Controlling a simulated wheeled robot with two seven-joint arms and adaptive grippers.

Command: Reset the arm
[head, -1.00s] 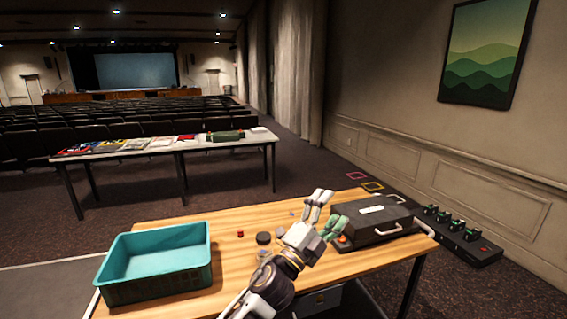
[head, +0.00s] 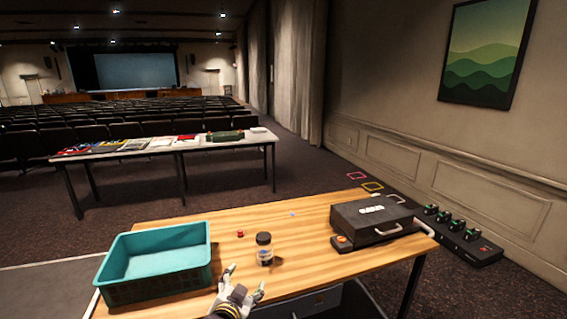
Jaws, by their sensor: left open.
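My left gripper (head: 242,280) is low in the head view, over the near edge of the wooden desk (head: 300,235). Its two fingers point up and are spread apart, with nothing between them. A small clear jar with a dark lid (head: 264,249) stands upright on the desk just beyond the fingers, apart from them. A black case (head: 372,220) with a handle sits closed at the right of the desk. My right gripper does not show.
A teal crate (head: 118,291) stands empty at the desk's left. A small red piece (head: 240,234) and a small blue piece (head: 293,214) lie on the desk. A black panel with green-topped parts (head: 455,235) is on the right. A long table (head: 225,144) with several items stands behind.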

